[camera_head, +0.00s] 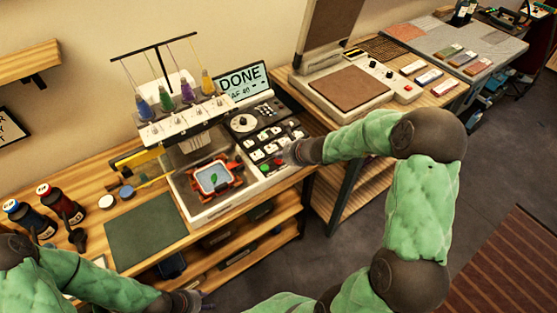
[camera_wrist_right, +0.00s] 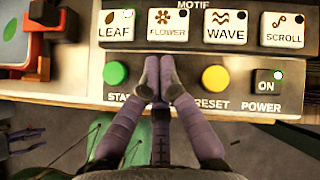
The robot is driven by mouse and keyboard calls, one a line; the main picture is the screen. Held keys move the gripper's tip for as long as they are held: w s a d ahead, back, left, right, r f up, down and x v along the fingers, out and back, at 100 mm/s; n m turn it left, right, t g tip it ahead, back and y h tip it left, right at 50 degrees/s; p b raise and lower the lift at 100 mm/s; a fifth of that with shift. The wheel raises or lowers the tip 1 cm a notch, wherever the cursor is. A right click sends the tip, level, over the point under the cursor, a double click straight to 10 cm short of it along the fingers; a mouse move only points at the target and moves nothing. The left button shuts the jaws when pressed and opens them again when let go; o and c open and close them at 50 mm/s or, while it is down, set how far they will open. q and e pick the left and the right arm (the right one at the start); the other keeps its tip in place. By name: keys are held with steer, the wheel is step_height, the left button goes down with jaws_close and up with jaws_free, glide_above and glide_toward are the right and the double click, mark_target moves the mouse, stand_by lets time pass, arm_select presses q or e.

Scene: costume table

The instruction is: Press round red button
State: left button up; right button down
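The embroidery machine's control panel (camera_head: 266,134) has a front row of round buttons. A red button (camera_head: 407,87) also sits on the heat press. My left gripper (camera_head: 197,300) is low at the bottom, its fingers unclear.
White motif buttons (camera_wrist_right: 166,29) lie just beyond my right fingertips. The machine's screen (camera_head: 240,82) reads DONE. A red hoop (camera_head: 213,178) is left of the panel, below several thread spools. A green mat (camera_head: 148,231) lies on the wooden table. Floor is open at right.

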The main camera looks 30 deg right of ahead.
mark_target(281, 161)
steer(key=shift+f+b, duration=0.4)
steer(key=shift+b, duration=0.05)
stand_by(0.5)
steer(key=shift+r, duration=0.15)
steer(key=shift+r+p, duration=0.65)
steer(key=shift+p, duration=0.05)
step_height(281, 161, up, 5)
steer(key=p, duration=0.4)
stand_by(0.4)
stand_by(0.7)
